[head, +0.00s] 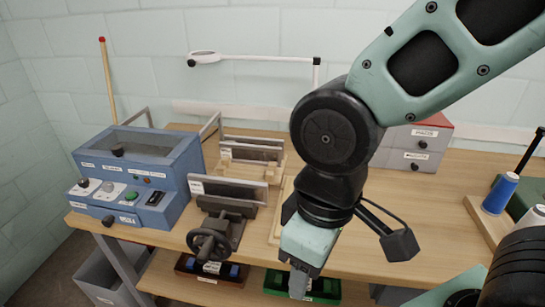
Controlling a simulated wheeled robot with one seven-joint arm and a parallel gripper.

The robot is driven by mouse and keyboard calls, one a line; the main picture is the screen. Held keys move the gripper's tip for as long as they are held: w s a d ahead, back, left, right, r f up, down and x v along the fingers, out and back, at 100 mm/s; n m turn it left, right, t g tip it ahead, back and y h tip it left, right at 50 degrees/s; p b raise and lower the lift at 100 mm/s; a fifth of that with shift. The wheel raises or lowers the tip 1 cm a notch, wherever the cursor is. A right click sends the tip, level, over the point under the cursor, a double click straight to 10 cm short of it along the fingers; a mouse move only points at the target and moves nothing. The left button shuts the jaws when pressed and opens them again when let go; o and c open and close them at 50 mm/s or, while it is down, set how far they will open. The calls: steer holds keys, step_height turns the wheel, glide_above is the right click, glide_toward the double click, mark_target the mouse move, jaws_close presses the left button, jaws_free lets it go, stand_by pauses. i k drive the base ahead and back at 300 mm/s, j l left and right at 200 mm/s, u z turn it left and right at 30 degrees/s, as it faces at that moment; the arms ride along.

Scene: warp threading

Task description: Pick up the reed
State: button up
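A dark grey, flat bar-like piece (228,190), which may be the reed, sits upright along the top of a black vise (222,226) with a handwheel. Similar long grey bars (251,152) stand in a wooden rack behind it. I cannot tell which of these is the reed. My gripper (299,286) points down at the table's front edge, to the right of the vise and apart from it. Its teal body hides most of the fingers, so its opening does not show. I see nothing clearly held in it.
A blue control box (152,207) stands left of the vise. Red and grey drawers (412,150) are at the back right. Thread spools (500,192) stand at the right. Bins (212,270) sit below the tabletop. Bare wood (420,212) lies right of my arm.

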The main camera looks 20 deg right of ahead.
mark_target(219, 186)
steer(key=i+j+u, duration=0.1)
steer(key=u, duration=0.25)
steer(key=i+u, duration=0.35)
